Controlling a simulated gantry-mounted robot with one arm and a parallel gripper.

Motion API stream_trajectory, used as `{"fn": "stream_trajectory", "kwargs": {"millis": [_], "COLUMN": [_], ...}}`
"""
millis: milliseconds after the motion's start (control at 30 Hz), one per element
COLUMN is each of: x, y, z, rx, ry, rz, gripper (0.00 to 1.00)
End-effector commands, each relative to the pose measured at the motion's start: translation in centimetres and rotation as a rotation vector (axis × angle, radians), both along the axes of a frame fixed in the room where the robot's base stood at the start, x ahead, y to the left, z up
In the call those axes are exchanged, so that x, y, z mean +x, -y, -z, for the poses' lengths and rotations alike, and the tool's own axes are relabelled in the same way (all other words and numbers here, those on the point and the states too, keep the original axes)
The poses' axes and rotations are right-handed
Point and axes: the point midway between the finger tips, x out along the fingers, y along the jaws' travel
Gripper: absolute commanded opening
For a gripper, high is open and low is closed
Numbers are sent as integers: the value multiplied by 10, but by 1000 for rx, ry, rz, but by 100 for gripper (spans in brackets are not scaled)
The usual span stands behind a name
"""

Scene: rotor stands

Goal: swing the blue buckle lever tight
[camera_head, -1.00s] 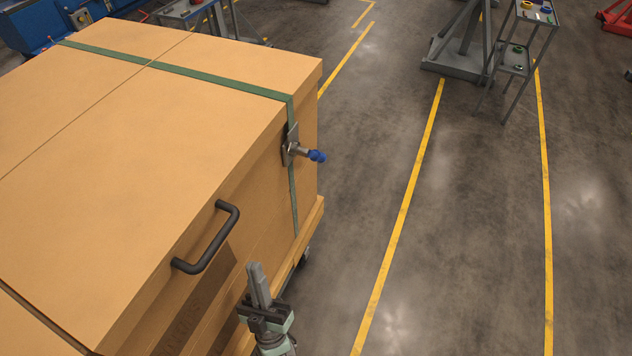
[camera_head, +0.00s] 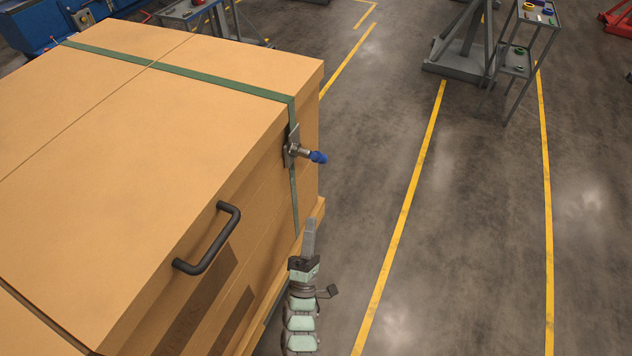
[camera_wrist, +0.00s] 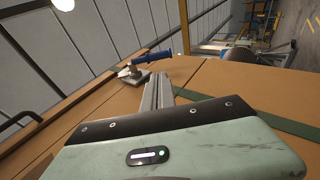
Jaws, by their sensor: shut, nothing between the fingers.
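The blue-gripped buckle lever (camera_head: 317,157) sticks out to the right from a metal buckle plate (camera_head: 290,148) on the crate's side, near its far corner. A green strap (camera_head: 220,82) runs over the crate's top and down through the buckle. My gripper (camera_head: 309,230) is shut and empty, below the buckle and apart from it, beside the crate's side. In the wrist view, the shut fingers (camera_wrist: 158,88) point toward the buckle, and the blue lever grip (camera_wrist: 153,58) shows just beyond their tips. I cannot tell the exact gap in depth.
The large tan crate (camera_head: 120,130) fills the left, with a black handle (camera_head: 210,240) on its near side. Open floor with yellow lines lies to the right. A grey stand (camera_head: 460,60) and a small shelf cart (camera_head: 520,60) stand at the back.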

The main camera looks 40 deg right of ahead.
Motion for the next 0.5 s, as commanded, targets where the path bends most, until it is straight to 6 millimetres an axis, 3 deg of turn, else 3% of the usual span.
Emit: {"fn": "stream_trajectory", "kwargs": {"millis": [233, 500], "x": [10, 38], "y": [14, 48], "z": [-15, -50], "rx": [-2, -3], "ry": [5, 6], "rz": [1, 0], "gripper": [0, 0]}}
